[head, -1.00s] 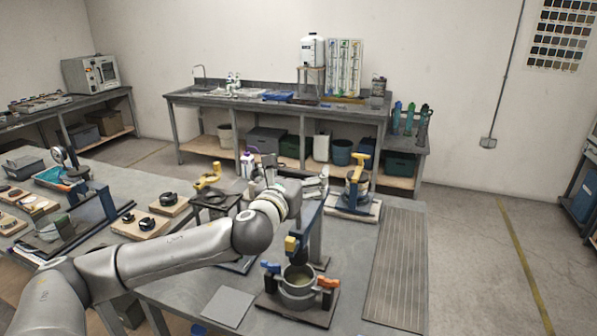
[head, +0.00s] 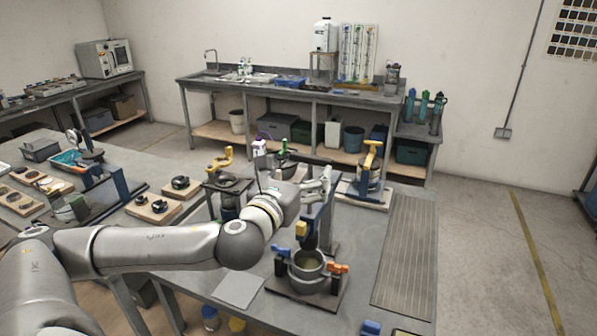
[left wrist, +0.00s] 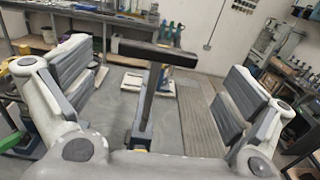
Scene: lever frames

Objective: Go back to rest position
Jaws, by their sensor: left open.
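My left arm comes in from the left in the head view and reaches over the workbench (head: 262,254). Its gripper (head: 318,184) is beside the top of a dark blue lever frame (head: 318,226). In the left wrist view the two padded fingers of the gripper (left wrist: 160,92) are wide apart with nothing held. A dark bar on a post (left wrist: 150,52) shows between them, and I cannot tell how near it is. Below the frame stands a grey pot (head: 306,270) with blue and orange clamps. My right gripper is not in view.
A yellow-handled press (head: 370,160) stands behind, and another yellow-topped stand (head: 222,160) is to the left. A ribbed grey mat (head: 407,250) lies clear on the right of the bench. Open floor (head: 480,250) lies beyond it.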

